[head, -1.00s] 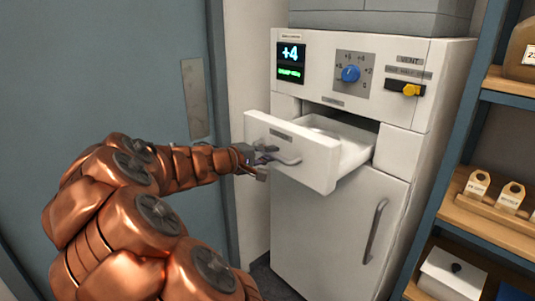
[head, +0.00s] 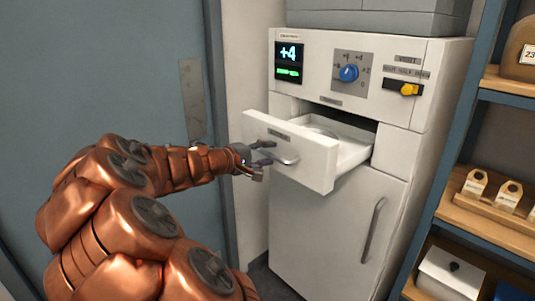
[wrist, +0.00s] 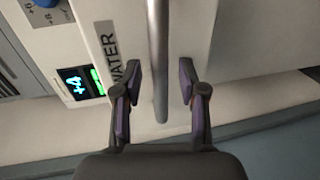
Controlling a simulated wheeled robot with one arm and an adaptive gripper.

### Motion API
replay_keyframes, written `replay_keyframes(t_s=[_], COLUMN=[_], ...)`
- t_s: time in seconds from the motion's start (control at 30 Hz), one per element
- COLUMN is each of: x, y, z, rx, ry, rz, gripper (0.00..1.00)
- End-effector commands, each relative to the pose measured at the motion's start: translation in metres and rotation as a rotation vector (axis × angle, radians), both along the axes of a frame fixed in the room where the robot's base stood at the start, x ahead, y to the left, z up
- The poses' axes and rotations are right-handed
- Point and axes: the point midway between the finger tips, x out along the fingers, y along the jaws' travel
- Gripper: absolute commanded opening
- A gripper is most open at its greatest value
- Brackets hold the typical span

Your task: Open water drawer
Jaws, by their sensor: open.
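The water drawer (head: 312,158) of the white cabinet is pulled well out, and its tray inside shows in the head view. Its label reads WATER in the wrist view (wrist: 121,57). The drawer's bar handle (head: 284,158) runs across its front; in the wrist view the handle (wrist: 158,60) is a grey bar between the fingers. My gripper (head: 262,158) is at the left part of the handle. In the wrist view my gripper (wrist: 160,82) is open, with its purple-padded fingers apart on either side of the bar and gaps showing on both sides.
Above the drawer are a display (head: 289,62), a blue knob (head: 348,73) and a yellow vent lever (head: 409,90). A closed lower door (head: 325,220) is beneath. Wooden shelves (head: 490,215) stand at the right, and a blue-grey door (head: 100,80) at the left.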

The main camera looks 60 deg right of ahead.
Motion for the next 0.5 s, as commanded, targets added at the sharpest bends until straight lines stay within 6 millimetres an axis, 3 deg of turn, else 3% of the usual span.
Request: replay_keyframes(t_s=[0.5], x=[0.026], y=[0.065], z=[0.014], rx=[0.000], ry=[-0.003], rz=[0.007], gripper=[0.41])
